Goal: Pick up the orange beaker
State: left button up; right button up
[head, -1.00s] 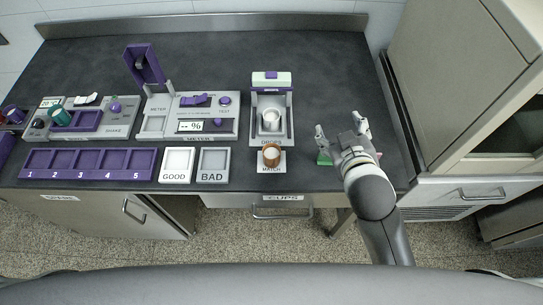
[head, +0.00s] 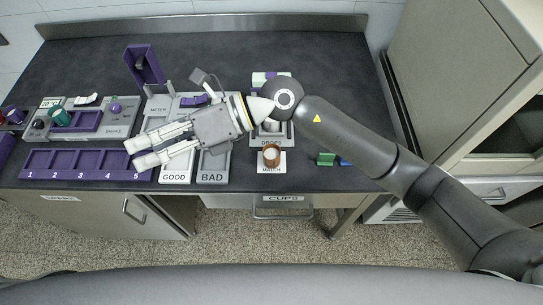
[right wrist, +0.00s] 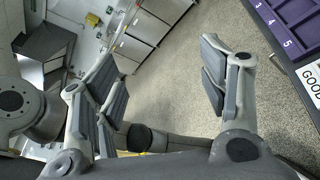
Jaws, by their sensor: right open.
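The orange beaker (head: 271,156), copper-coloured with a pale inside, stands upright on the white MATCH pad (head: 272,169) near the front of the bench. My right gripper (head: 135,155) reaches in from the right and points left, well left of the beaker, above the numbered purple rack's right end. It is open and empty; the right wrist view shows its spread fingers (right wrist: 158,62) with floor behind them. The beaker does not show in that wrist view. My left gripper is not in view.
The purple rack (head: 88,174), the GOOD tray (head: 175,178) and the BAD tray (head: 213,177) line the front edge. My right arm partly covers the DROPS stand (head: 284,142). A green block (head: 326,159) lies to the right. The back of the bench is clear.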

jog(key=w+d+f+n+t+h, duration=0.1)
jog(key=d+f+h, duration=0.15)
jog(key=f, duration=0.25)
jog(key=w+d+f+n+h, duration=0.2)
jog(key=f+h, duration=0.2)
jog(key=t+h+p, duration=0.2)
jog(key=t+h, duration=0.2)
jog(key=h, duration=0.5)
send_near(271, 152)
jog(key=shift+s+d+f, duration=0.2)
jog(key=shift+s+f, duration=0.75)
jog(key=shift+s, duration=0.2)
jog(key=shift+w+a+f+p, duration=0.15)
jog(key=shift+f+p, duration=0.3)
jog(key=shift+f, duration=0.7)
jog(key=shift+w+d+f+p, duration=0.1)
jog(key=shift+f+p, duration=0.3)
jog(key=shift+f, duration=0.8)
jog(key=shift+c, duration=0.3)
